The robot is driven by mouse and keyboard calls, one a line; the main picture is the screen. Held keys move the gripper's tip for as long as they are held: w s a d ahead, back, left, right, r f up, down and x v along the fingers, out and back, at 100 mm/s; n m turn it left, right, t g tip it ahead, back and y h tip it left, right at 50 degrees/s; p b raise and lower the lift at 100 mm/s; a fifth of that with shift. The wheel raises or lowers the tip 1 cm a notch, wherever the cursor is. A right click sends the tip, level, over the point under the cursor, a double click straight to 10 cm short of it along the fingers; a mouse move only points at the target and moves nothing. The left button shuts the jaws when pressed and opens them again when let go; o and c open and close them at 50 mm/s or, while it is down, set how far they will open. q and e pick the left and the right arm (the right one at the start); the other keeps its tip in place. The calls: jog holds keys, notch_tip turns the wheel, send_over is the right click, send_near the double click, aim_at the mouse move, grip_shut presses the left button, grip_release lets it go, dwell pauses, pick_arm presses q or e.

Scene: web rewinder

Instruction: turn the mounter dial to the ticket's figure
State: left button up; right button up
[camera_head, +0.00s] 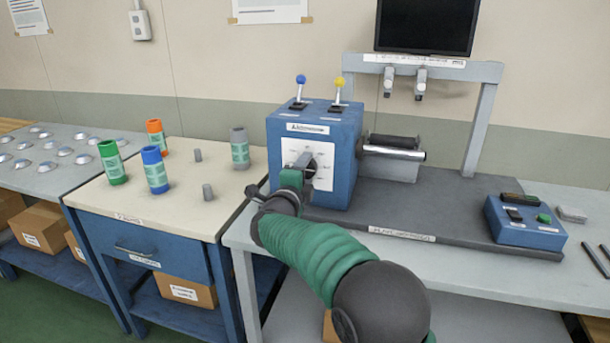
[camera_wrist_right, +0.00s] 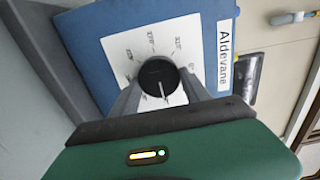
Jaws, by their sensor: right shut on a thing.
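The mounter dial is a dark round knob (camera_wrist_right: 158,78) with a pale pointer line, on a white scale plate (camera_head: 322,158) on the front of a blue box (camera_head: 345,128). In the right wrist view the scale plate (camera_wrist_right: 140,50) has several printed marks, too small to read surely. My right gripper (camera_head: 303,165) is at the plate, shut on the dial; its two grey fingers (camera_wrist_right: 163,90) sit on either side of the knob in the wrist view. In the head view the gripper hides most of the dial. My left gripper is not in view. No ticket can be clearly identified.
Blue (camera_head: 301,79) and yellow (camera_head: 340,82) levers stand on the box. A roller (camera_head: 393,148) sticks out to its right. A blue control box (camera_head: 525,222) is further right. A cream-topped cabinet (camera_head: 150,205) at left carries green, blue, orange and grey cylinders.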

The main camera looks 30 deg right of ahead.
jog(key=shift+f, duration=0.1)
jog(key=o, duration=1.3)
jog(key=shift+d, duration=0.1)
jog(key=shift+o, duration=0.2)
jog(key=p+v, duration=0.2)
jog(key=v, duration=1.4)
jog(key=shift+s+a+p, duration=0.25)
jog(key=shift+a+p, duration=0.1)
jog(key=shift+f, duration=0.1)
